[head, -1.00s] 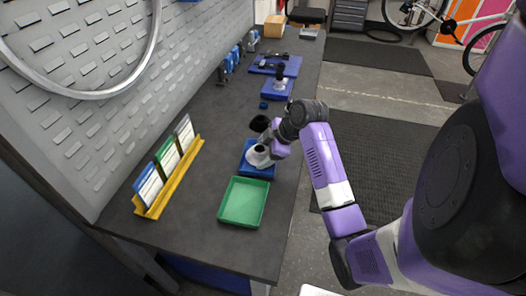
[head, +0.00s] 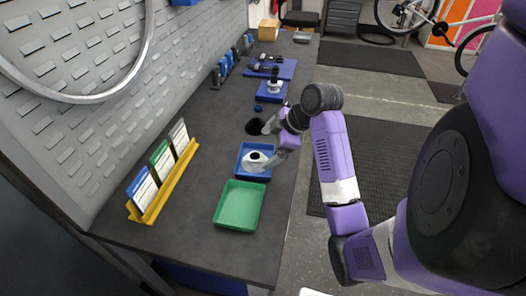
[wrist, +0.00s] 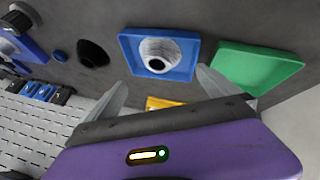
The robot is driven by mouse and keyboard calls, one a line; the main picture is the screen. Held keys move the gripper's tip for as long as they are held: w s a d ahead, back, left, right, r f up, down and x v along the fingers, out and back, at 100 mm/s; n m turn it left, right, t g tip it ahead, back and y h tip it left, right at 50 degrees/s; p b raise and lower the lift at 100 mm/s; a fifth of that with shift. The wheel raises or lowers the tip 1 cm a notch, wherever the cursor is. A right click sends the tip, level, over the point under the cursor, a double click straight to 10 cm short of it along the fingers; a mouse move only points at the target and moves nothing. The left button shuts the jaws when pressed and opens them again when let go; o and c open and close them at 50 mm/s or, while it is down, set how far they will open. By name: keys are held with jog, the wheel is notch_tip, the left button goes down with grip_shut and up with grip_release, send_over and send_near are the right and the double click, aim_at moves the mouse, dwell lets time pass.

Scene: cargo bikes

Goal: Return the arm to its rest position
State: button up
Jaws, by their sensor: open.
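My purple arm reaches over the workbench in the head view. My gripper (wrist: 158,92) is open and empty, its two grey fingers spread apart in the wrist view. In the head view my gripper (head: 274,140) hangs above the bench, just beyond the blue tray (head: 240,160). A white round part with a dark hole (head: 254,162) sits in that tray, apart from the fingers. The same part (wrist: 150,50) and blue tray (wrist: 128,42) show in the wrist view.
A green tray (head: 239,206) lies nearer on the bench, empty. A black cup-like part (head: 254,127) stands just past the blue tray. A yellow rack with cards (head: 165,192) is at left by the grey pegboard (head: 100,105). Open floor lies right of the bench.

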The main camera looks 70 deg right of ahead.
jog(key=shift+s+r, duration=0.25)
jog(key=shift+r, duration=0.2)
jog(key=w+d+r+m+t+h, duration=0.4)
jog(key=d+r+m+h, duration=0.2)
jog(key=d+r+m, duration=0.1)
jog(key=w+a+m+t+h, duration=0.2)
jog(key=a+m+h, duration=0.3)
jog(key=a, duration=1)
jog(key=s+a+f+n+y, duration=0.1)
jog(key=s+a+y, duration=0.3)
jog(key=a, duration=0.6)
jog(key=s+a+f+n+t+y, duration=0.1)
jog(key=s+a+n+y, duration=0.3)
jog(key=s+a, duration=0.4)
jog(key=s+a+f+n+t+y, duration=0.1)
jog(key=s+a+y, duration=0.3)
jog(key=a, duration=0.8)
jog(key=shift+s+f+n, duration=0.6)
jog(key=shift+s+n, duration=0.1)
jog(key=shift+s, duration=0.35)
